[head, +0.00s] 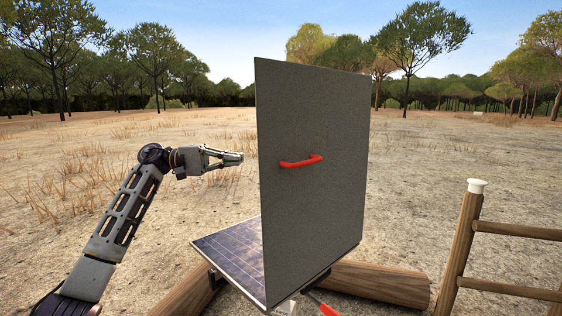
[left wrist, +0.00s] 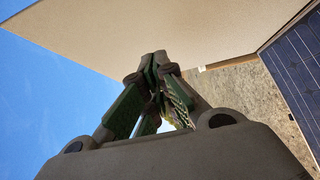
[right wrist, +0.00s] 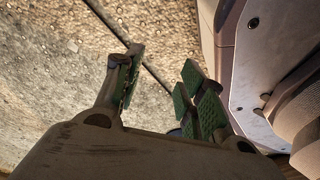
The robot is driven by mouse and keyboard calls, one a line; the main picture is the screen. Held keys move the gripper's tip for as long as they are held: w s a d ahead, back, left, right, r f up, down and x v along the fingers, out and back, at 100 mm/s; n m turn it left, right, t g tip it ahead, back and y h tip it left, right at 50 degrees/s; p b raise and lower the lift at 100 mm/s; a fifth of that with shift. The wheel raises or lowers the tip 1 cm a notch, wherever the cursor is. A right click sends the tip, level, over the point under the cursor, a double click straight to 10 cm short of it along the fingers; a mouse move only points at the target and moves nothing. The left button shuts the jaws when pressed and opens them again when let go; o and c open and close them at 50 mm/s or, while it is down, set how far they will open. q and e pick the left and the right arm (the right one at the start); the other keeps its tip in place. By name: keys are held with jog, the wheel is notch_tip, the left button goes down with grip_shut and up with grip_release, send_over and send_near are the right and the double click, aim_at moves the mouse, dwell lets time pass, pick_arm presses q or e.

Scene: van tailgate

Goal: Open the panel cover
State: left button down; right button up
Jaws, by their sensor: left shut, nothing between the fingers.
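The grey panel cover (head: 312,215) stands upright, hinged at its lower edge beside the dark blue solar panel (head: 226,246). A red handle (head: 301,161) sits on the cover's face towards me. My left gripper (head: 238,158) is shut and empty, just left of the cover's left edge at about handle height. In the left wrist view, the shut fingers (left wrist: 155,62) show in front of the pale cover (left wrist: 190,30), with part of the solar panel (left wrist: 298,68) at the right. I cannot tell if they touch the cover. My right gripper (right wrist: 161,68) is open and empty over the ground.
Logs (head: 385,283) lie on the ground around the panel's base. A wooden fence (head: 458,250) with a white-capped post stands at the right. A small red part (head: 325,309) shows at the bottom edge. Open dry ground lies left of the cover.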

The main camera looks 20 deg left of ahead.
aim_at(279, 161)
pick_arm(q)
jog(key=shift+s+r, duration=0.1)
jog(key=shift+s, duration=0.05)
jog(key=shift+d, duration=0.1)
jog(key=s+x, duration=0.1)
jog(key=x, duration=0.3)
jog(key=p+x, duration=0.1)
jog(key=x, duration=0.3)
jog(key=s+x, duration=0.1)
jog(key=x, duration=0.3)
jog(key=shift+s+d+p, duration=0.15)
jog(key=shift+d+p, duration=0.2)
jog(key=shift+d, duration=0.25)
pick_arm(e)
jog(key=s, duration=0.1)
jog(key=s+d, duration=0.1)
jog(key=s, duration=0.1)
jog(key=shift+s+d+f, duration=0.3)
jog(key=shift+d+f, duration=0.1)
jog(key=shift+w, duration=0.15)
